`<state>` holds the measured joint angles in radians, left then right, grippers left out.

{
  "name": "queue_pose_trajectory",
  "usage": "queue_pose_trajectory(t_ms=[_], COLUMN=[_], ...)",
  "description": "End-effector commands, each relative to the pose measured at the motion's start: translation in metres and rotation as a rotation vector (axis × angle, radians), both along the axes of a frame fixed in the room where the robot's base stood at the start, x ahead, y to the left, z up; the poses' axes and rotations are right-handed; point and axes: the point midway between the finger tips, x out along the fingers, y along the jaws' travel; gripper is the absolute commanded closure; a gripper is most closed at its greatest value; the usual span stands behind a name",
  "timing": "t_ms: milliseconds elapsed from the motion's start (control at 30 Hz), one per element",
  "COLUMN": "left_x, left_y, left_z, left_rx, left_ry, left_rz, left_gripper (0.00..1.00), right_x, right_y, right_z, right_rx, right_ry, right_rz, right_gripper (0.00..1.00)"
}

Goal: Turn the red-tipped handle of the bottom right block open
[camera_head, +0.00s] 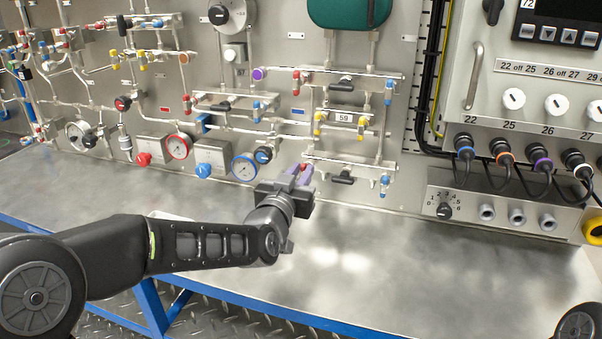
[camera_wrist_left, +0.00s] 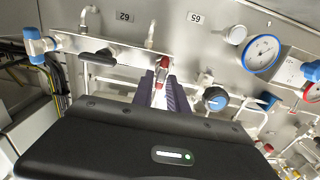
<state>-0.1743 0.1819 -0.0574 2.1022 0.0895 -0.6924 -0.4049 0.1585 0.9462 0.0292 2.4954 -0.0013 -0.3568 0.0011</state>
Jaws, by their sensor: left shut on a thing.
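The bottom right block (camera_head: 350,165) is a metal bar low on the panel, with a black handle (camera_head: 342,178) below its middle and a blue-tipped handle (camera_head: 385,184) at its right end. The red-tipped handle (camera_head: 304,168) is at its left end, mostly hidden by my left gripper (camera_head: 300,176). In the left wrist view the red-tipped handle (camera_wrist_left: 162,66) sits between the two purple fingers of my left gripper (camera_wrist_left: 160,88), which is shut on it. The block (camera_wrist_left: 100,45) shows beside it, with its blue-tipped handle (camera_wrist_left: 36,46) at far left. My right gripper is out of view.
A blue-rimmed gauge (camera_head: 244,167) and a blue knob (camera_head: 264,155) are left of the gripper. A black handle (camera_head: 341,86) and the label 59 plate (camera_head: 344,118) are above. A socket box (camera_head: 500,210) stands at right. The grey worktop (camera_head: 400,260) is clear.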

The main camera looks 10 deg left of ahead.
Motion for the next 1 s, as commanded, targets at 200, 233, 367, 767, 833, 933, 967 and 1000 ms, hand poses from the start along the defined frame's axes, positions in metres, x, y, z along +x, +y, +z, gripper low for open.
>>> queue_pose_trajectory(t_ms=[200, 233, 367, 767, 833, 933, 967, 1000], left_x=[0.000, 0.000, 0.000, 0.000, 0.000, 0.000, 0.000, 0.000], left_y=[0.001, 0.001, 0.001, 0.005, 0.006, 0.007, 0.007, 0.008], left_z=[-0.002, -0.002, -0.004, -0.008, -0.008, -0.008, -0.008, -0.008], left_rx=[-0.032, -0.041, -0.096, -0.401, -0.467, -0.563, -0.592, -0.630], left_ry=[0.002, 0.002, 0.004, 0.023, 0.026, 0.034, 0.036, 0.038], left_rz=[0.000, 0.000, 0.000, 0.000, 0.000, 0.000, -0.001, 0.000], left_gripper=[1.00, 1.00, 1.00, 1.00, 1.00, 1.00, 1.00, 1.00], right_x=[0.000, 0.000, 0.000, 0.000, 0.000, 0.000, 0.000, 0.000], right_y=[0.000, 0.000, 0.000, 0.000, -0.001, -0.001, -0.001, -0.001], right_z=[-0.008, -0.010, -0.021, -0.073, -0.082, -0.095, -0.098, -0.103], right_rx=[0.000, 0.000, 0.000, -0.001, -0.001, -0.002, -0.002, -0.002], right_ry=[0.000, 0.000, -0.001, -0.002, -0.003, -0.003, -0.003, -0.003], right_rz=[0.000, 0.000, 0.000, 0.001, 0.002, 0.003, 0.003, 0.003], right_gripper=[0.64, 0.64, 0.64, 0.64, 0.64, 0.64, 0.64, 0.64])
